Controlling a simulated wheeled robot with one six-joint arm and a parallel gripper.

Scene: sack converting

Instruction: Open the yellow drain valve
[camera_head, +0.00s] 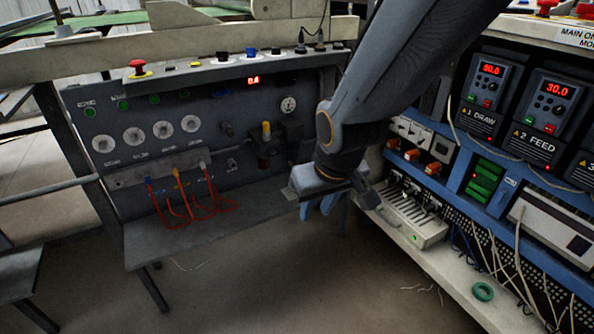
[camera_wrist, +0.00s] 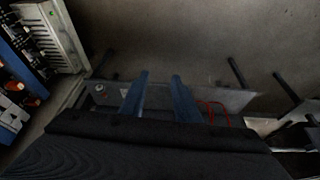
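A small yellow upright part (camera_head: 266,130) sits on a dark fitting (camera_head: 264,154) on the grey panel, left of my gripper. It is the only yellow valve-like part I can make out, and I cannot tell whether it is the drain valve or how it is set. My gripper (camera_head: 317,209) hangs in front of the panel's right end, apart from the yellow part, with its blue fingers pointing down. In the wrist view my gripper (camera_wrist: 160,78) has its two fingers apart with nothing between them. The yellow part cannot be made out there.
The grey panel (camera_head: 215,105) carries gauges, a red button (camera_head: 138,66) and red hoses (camera_head: 178,205), with a shelf (camera_head: 190,235) below. At the right, a cabinet holds drive units (camera_head: 485,95) and a white ledge (camera_head: 450,275) with a green ring (camera_head: 482,291). Floor between is open.

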